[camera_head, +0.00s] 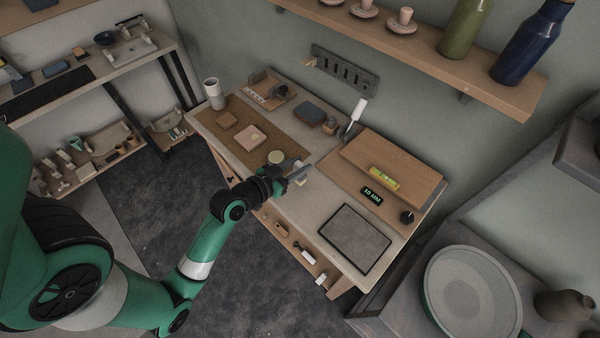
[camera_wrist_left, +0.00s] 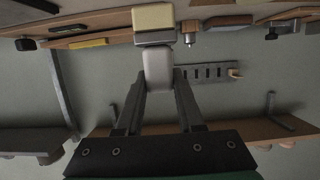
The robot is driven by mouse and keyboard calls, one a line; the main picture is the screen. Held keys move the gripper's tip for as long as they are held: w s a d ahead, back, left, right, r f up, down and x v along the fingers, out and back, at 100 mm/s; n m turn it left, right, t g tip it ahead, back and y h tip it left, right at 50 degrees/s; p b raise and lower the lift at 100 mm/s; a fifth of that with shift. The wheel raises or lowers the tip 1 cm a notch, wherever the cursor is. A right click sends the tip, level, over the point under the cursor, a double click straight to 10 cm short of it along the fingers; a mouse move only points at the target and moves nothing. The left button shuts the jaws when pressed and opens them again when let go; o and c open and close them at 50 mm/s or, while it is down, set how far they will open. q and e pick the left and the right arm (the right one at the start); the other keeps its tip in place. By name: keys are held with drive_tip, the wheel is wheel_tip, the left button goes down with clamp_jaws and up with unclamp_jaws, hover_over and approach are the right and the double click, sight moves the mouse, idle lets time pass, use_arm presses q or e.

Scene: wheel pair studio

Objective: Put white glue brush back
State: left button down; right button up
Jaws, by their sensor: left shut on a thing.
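My left gripper (camera_head: 296,176) is over the middle of the workbench. It is shut on the white glue brush, whose pale handle shows between the fingers in the left wrist view (camera_wrist_left: 157,68). The brush's grey collar and cream bristle end point away from the gripper. In the head view the fingers hide most of the brush. A dark slotted rack (camera_head: 345,70) is fixed to the wall behind the bench, apart from the gripper. It also shows in the left wrist view (camera_wrist_left: 207,73), with a small wooden piece at one end. My right gripper is not in view.
A white-handled tool (camera_head: 357,110) stands upright near the back edge. A wooden board (camera_head: 385,165) with a yellow level (camera_head: 384,178) lies on the right. A grey framed pad (camera_head: 353,239) is at the front. A white cup (camera_head: 214,94) stands at the left. A shelf with bottles overhangs the bench.

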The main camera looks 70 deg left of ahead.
use_arm(q)
drive_tip(key=shift+w+f, duration=0.2)
drive_tip(key=shift+f, duration=0.15)
drive_tip(key=shift+a+f, duration=0.1)
drive_tip(key=shift+f, duration=1.45)
drive_tip(key=shift+f, duration=0.1)
drive_tip(key=c, duration=0.5)
unclamp_jaws()
